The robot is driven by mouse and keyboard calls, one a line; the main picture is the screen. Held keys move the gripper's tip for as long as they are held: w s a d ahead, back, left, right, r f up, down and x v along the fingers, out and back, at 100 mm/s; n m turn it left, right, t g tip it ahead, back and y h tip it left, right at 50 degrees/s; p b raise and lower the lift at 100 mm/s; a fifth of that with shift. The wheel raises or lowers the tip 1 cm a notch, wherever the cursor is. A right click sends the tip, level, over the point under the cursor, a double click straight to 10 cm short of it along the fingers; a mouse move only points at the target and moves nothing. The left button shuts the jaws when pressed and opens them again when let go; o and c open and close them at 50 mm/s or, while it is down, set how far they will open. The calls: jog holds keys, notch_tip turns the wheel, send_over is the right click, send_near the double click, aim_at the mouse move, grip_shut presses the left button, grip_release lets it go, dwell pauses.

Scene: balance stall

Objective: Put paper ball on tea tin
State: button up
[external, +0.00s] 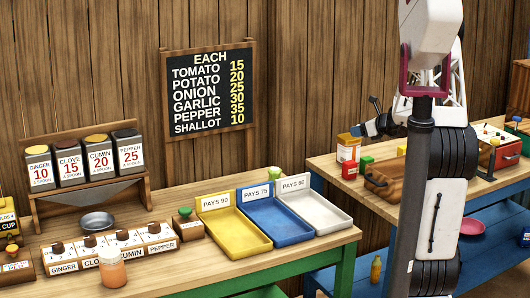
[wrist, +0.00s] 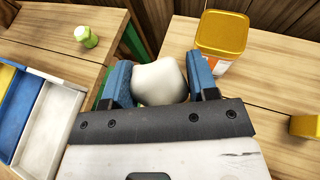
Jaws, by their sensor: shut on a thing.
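The paper ball (wrist: 160,82), a crumpled off-white lump, sits between the two blue fingers of my gripper (wrist: 163,80) in the wrist view. My gripper is shut on it. The tea tin (wrist: 222,36) has a yellow lid and an orange and white side, and stands just beyond and right of the fingers. In the external view the tin (external: 348,154) stands upright at the left end of the right-hand table, with my gripper (external: 369,122) close by, above and to its right.
Yellow (external: 236,232), blue (external: 278,222) and white (external: 312,212) trays lie on the left table. A gap separates the two tables. A wooden tray (external: 386,181) and a small green-topped object (external: 367,163) are near the tin. A yellow block (wrist: 305,126) lies at the right in the wrist view.

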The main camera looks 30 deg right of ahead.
send_over(349, 136)
jog(key=shift+s+a+f, duration=0.15)
jog(key=shift+f, duration=0.5)
jog(key=shift+f, duration=1.75)
jog(key=shift+f, duration=0.1)
jog(key=o, duration=0.9)
jog(key=shift+s, duration=0.1)
jog(key=shift+v, duration=6)
